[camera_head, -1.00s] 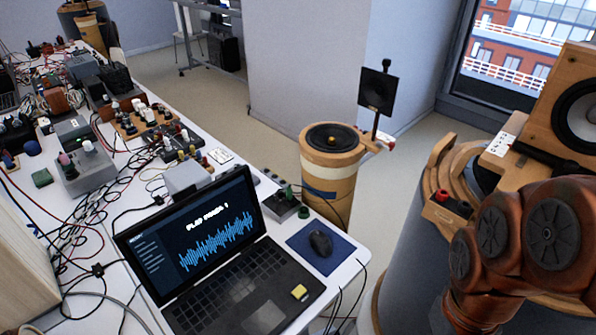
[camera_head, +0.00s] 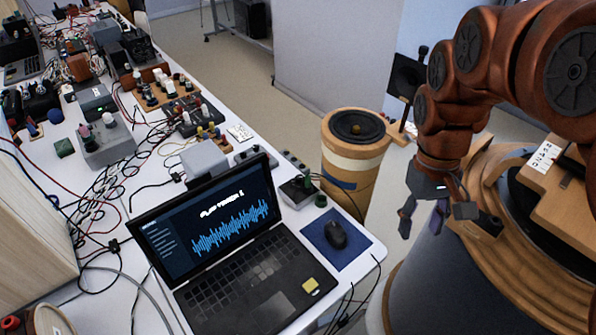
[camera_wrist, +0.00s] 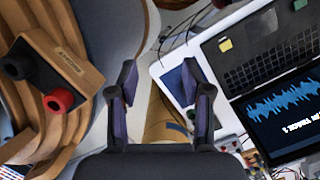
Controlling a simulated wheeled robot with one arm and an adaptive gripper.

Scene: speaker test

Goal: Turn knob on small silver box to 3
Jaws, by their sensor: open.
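A small silver-grey box with a dark green knob (camera_head: 298,189) sits on the white table behind the laptop's right edge. A plain silver box (camera_head: 205,159) stands behind the laptop screen, and a larger grey box with pale knobs (camera_head: 106,143) is farther left. I cannot tell which is the task's box, nor read any dial marks. My gripper (camera_head: 422,217) is open and empty, pointing down, right of the table and well apart from these boxes. In the wrist view its two fingers (camera_wrist: 158,75) are spread, with nothing between them.
An open laptop (camera_head: 245,265) fills the table's front. A mouse (camera_head: 335,235) lies on a blue pad (camera_head: 345,256). A round wooden stand with a speaker (camera_head: 358,126) is beyond the table edge. Cables and devices crowd the left. A wooden block with red and black knobs (camera_wrist: 50,75) is near my gripper.

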